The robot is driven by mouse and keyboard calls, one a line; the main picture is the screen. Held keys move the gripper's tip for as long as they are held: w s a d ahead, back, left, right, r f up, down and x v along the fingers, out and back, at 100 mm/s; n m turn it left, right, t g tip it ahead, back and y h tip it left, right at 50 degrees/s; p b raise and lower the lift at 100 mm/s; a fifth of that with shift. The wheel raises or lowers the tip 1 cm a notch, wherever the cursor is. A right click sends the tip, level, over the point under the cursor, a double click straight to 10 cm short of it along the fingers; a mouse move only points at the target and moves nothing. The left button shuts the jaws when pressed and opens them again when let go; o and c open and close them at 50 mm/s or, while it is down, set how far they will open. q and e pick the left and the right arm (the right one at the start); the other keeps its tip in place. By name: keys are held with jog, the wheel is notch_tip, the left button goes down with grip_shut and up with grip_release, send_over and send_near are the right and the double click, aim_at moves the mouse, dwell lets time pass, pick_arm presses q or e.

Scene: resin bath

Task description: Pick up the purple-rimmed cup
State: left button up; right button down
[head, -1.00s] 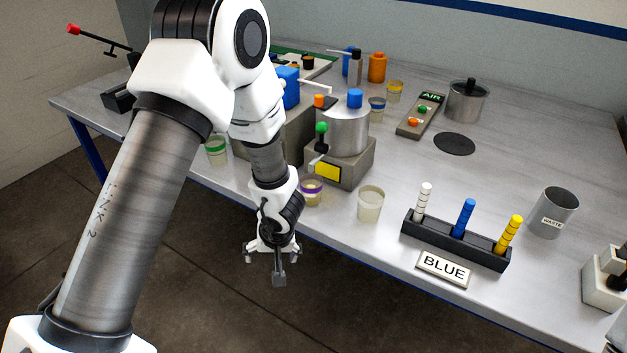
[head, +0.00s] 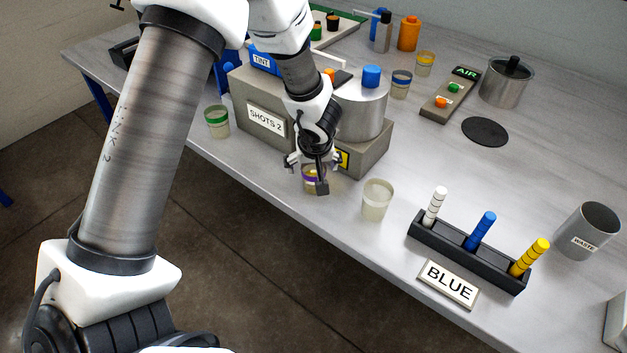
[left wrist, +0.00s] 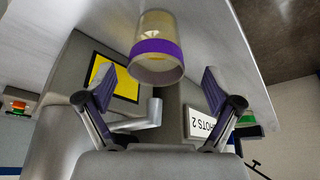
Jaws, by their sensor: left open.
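The purple-rimmed cup (head: 311,182) stands near the table's front edge, partly hidden behind my left gripper in the head view. In the left wrist view the cup (left wrist: 157,48) is clear, with its purple band (left wrist: 156,47) and pale yellowish wall, just beyond and between the fingertips. My left gripper (head: 308,172) is open at the cup. Its two fingers are spread in the left wrist view (left wrist: 168,88), with nothing held between them. I cannot tell whether a finger touches the cup. My right gripper is not in view.
A grey machine labelled SHOTS 2 (head: 250,98) stands close behind the cup. A plain cup (head: 376,202) stands to its right and a green-rimmed cup (head: 217,121) to its left. A dark rack (head: 455,250) with coloured sticks is further right. The table front edge is close.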

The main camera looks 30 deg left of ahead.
aim_at(314, 169)
pick_arm(q)
jog(key=x, duration=0.3)
jog(key=shift+w+d+f+b, duration=0.15)
jog(key=shift+w+b, duration=0.15)
jog(key=shift+w, duration=0.1)
jog(key=shift+s+r, duration=0.15)
jog(key=shift+r, duration=0.1)
jog(key=shift+s, duration=0.15)
jog(key=c, duration=1.2)
jog(key=shift+c, duration=0.2)
